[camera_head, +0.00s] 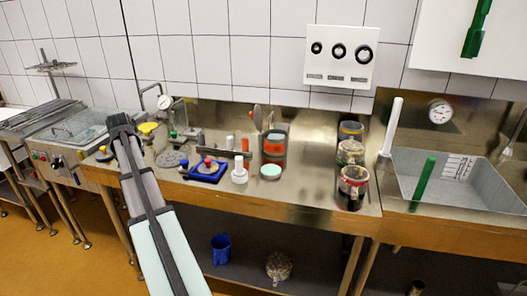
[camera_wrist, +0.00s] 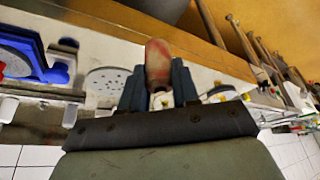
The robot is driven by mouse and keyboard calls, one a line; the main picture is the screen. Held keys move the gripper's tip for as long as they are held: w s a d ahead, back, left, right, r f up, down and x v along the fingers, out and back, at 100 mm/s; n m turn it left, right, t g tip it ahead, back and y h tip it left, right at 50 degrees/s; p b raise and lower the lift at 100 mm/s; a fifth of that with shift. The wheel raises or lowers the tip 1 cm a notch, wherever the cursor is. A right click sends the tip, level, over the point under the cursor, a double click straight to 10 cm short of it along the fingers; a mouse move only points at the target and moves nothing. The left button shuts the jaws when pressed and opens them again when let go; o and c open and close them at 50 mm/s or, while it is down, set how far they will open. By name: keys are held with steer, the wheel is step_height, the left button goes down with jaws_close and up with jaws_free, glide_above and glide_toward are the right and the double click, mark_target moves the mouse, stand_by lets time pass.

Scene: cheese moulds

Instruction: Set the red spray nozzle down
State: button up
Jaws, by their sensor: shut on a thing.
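The red spray nozzle (camera_wrist: 158,62) is in the wrist view, upright in the picture between the two dark fingers of my gripper (camera_wrist: 158,88). The fingers are shut on it from both sides. Its lower part is partly hidden by the fingers and shows a pale piece there. In the head view my gripper (camera_head: 122,128) is over the left part of the steel counter (camera_head: 310,188). I cannot make out the nozzle in that view, as my arm covers the spot. The wrist view shows the counter's edge and floor beyond the nozzle.
A grey perforated disc (camera_head: 168,159) lies right of my gripper. A blue tray (camera_head: 203,180), a white bottle (camera_head: 239,175) and a teal-lidded jar (camera_head: 270,172) stand farther right. Larger jars (camera_head: 352,188) and a sink (camera_head: 462,185) follow. Bare counter shows between the teal-lidded and larger jars.

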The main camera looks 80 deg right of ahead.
steer(key=s+d+r+m+g, duration=0.1)
steer(key=s+d+r+m, duration=0.15)
steer(key=s+d, duration=0.6)
steer(key=s+d+r+m, duration=0.2)
steer(key=s+d+r, duration=0.2)
steer(key=s+d, duration=0.45)
step_height(320, 180, up, 4)
steer(key=m+g, duration=0.3)
steer(key=m, duration=0.2)
glide_above(273, 142)
steer(key=w, duration=0.1)
steer(key=s+d+f+m, duration=0.1)
steer(key=d+f+m, duration=0.1)
steer(key=d+f, duration=0.35)
steer(key=shift+m+g+h, duration=0.25)
steer(key=shift+g+h, duration=0.05)
steer(key=shift+f, duration=4.7)
steer(key=shift+f, duration=0.1)
steer(key=o, duration=0.7)
steer(key=shift+o, duration=0.2)
